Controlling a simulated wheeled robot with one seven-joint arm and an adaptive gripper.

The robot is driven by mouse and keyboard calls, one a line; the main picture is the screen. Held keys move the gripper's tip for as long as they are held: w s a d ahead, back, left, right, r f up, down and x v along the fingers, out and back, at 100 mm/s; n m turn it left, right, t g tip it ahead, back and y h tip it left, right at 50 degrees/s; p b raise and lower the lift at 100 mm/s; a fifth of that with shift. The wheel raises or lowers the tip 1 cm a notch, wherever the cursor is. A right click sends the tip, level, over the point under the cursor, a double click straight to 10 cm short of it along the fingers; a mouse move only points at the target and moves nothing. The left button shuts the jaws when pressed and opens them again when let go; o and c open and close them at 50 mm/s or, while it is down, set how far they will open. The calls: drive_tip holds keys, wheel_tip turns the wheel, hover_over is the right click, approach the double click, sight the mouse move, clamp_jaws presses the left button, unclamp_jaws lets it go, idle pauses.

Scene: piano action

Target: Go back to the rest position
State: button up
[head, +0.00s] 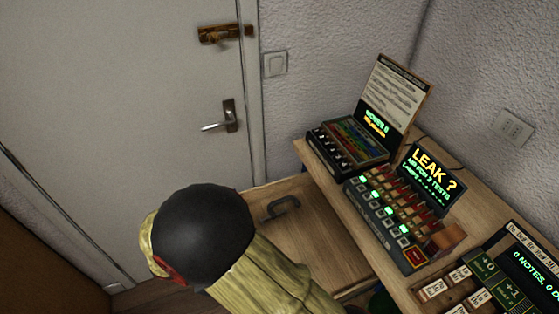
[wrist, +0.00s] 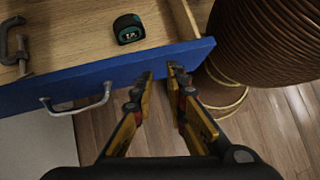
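My gripper (wrist: 160,72) shows in the wrist view with its two yellow and dark fingers apart and nothing visible between the tips. The tips appear close to the blue drawer front (wrist: 105,78); I cannot tell whether they touch it. The drawer is pulled open. Its grey bow handle (wrist: 78,100) is left of my fingers. In the head view my arm, with a round black joint, covers the lower middle, and I cannot make out the gripper there.
The open drawer (head: 310,222) holds a dark clamp (head: 283,207) and a small black device (wrist: 128,29). A bench carries a LEAK test panel (head: 390,220) and a box with an upright card (head: 345,145). A ribbed brown cylinder (wrist: 265,50) stands right of my gripper. A white door (head: 130,100) is at left.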

drive_tip(key=s+d+r+m+t+y, duration=0.1)
drive_tip(key=d+r+m+y, duration=0.3)
drive_tip(key=d+r+m, duration=0.6)
drive_tip(key=s+d+r+m+t+y, duration=0.2)
drive_tip(key=d+r+m+t+y, duration=0.2)
drive_tip(key=d+r+m, duration=0.6)
drive_tip(key=d+r, duration=0.8)
drive_tip(key=r, duration=0.5)
drive_tip(key=shift+d, duration=0.15)
